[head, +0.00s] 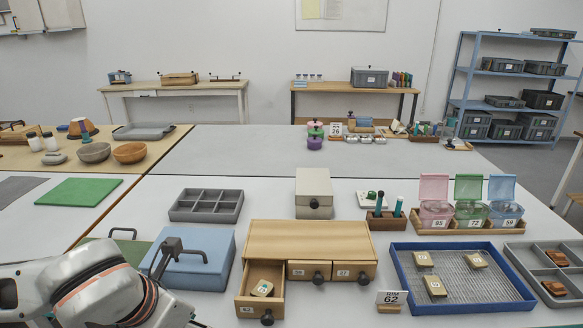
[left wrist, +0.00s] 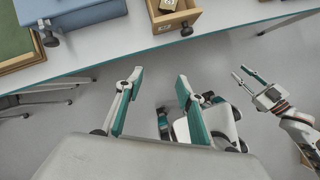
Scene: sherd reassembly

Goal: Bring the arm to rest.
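My left arm (head: 95,290) comes in at the lower left of the head view; its fingers are out of that frame. In the left wrist view my left gripper (left wrist: 160,77) is open and empty, its two teal-lined fingers apart above the floor, short of the table's front edge. My right gripper (left wrist: 239,71) shows at the right of the left wrist view. Its fingers are apart with nothing between them, also off the table.
A wooden drawer box (head: 310,240) has its left drawer (head: 247,305) pulled out with a sherd (head: 262,288) inside. A blue box (head: 200,258) stands left of it. A blue-rimmed tray (head: 480,302) holds several sherds. The table edge (left wrist: 215,45) lies ahead of the grippers.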

